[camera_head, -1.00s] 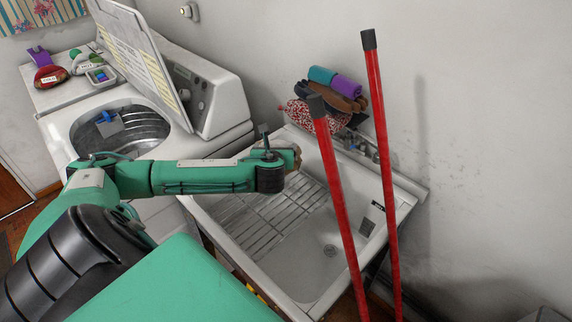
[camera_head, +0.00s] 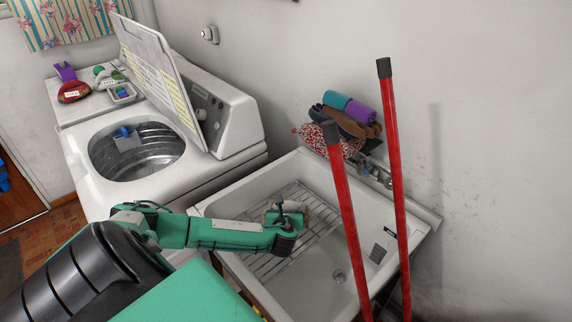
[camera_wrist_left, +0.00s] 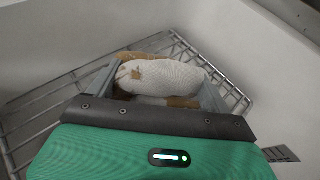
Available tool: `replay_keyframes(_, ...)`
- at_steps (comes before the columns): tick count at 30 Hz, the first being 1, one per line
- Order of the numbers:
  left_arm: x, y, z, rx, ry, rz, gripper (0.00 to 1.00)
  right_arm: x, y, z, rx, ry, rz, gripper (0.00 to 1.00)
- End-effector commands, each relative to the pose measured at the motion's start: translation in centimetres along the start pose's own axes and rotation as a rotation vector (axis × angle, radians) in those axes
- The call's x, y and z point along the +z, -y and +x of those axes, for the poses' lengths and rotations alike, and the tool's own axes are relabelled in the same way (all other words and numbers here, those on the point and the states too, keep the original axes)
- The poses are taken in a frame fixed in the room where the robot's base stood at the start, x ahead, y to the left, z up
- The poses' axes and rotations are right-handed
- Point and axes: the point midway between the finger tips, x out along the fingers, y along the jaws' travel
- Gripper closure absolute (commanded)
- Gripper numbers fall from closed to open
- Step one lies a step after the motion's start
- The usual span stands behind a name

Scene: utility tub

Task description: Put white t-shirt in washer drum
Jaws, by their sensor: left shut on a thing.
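A white rolled bundle with brown patches, seemingly the white t-shirt (camera_wrist_left: 165,75), lies between the fingers of my left gripper (camera_wrist_left: 155,88), which is shut on it. In the head view the left gripper (camera_head: 296,212) and the bundle are over the wire rack in the sink; I cannot tell whether the bundle touches the rack. The washer drum (camera_head: 155,162) is open at the upper left, its lid (camera_head: 155,75) raised. A grey item with a blue part (camera_head: 126,138) shows inside the drum. My right gripper is not in view.
The white sink (camera_head: 405,215) stands to the right of the washer (camera_head: 105,195). Two red handles (camera_head: 395,170) rise in front of the sink. Rolled cloths (camera_head: 348,108) sit behind the sink, and a small tray (camera_head: 122,93) is left of the lid.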

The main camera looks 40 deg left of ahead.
Motion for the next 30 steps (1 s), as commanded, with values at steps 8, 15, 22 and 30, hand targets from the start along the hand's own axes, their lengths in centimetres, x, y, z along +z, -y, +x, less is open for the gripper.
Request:
replay_keyframes(8,-2.3,0.0,0.9,0.0,0.0,0.0,0.58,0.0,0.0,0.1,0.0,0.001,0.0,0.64)
replay_keyframes(15,-2.4,0.0,1.0,0.0,0.0,0.0,0.58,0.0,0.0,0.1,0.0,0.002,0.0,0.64)
replay_keyframes(22,-2.5,0.0,1.0,0.0,0.0,0.001,0.0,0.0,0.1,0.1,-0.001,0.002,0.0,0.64)
replay_keyframes(30,-2.4,0.0,0.3,-0.002,-0.001,0.001,0.0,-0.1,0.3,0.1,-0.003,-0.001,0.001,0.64)
